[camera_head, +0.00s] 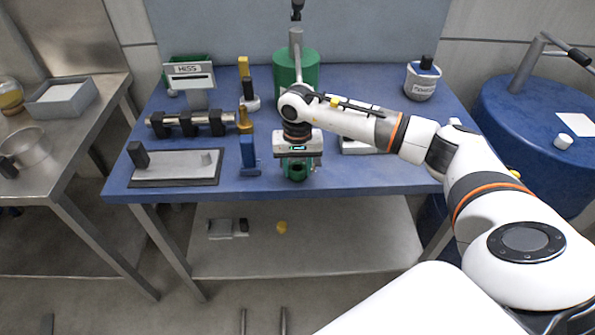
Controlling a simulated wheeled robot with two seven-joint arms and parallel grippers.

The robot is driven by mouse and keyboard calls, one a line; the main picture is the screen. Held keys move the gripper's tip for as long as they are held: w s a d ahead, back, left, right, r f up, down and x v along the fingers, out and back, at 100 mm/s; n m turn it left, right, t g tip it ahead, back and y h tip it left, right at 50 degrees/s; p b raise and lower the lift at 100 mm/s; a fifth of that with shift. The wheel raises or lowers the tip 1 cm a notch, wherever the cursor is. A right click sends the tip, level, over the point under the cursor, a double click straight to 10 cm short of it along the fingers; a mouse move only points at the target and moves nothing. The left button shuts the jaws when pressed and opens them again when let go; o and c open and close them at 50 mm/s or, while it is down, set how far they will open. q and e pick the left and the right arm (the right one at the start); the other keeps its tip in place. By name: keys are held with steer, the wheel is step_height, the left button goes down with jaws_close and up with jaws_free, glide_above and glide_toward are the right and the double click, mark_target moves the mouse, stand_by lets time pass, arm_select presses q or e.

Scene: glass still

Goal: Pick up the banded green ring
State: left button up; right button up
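A small green ring-like object (297,170) with a dark middle is at the front edge of the blue bench (350,184). It is probably the banded green ring, but its bands are too small to make out. My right gripper (297,163) points down directly over it, and the gripper body covers its upper part. The fingers are too small and hidden to show whether they grip the ring or stand around it. My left gripper is out of view.
Left of the ring stand a blue and yellow upright tool (248,154) and a grey tray (176,170). A rack with a bar (188,124) is behind the tray. A green cylinder (310,66) stands at the back, and a grey pot (422,86) at the back right.

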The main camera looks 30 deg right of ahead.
jaws_close()
steer(key=shift+r, duration=0.15)
steer(key=shift+r+p, duration=0.45)
steer(key=shift+r, duration=0.35)
steer(key=shift+r, duration=0.15)
steer(key=shift+r+p, duration=1.25)
steer(key=shift+r, duration=1.15)
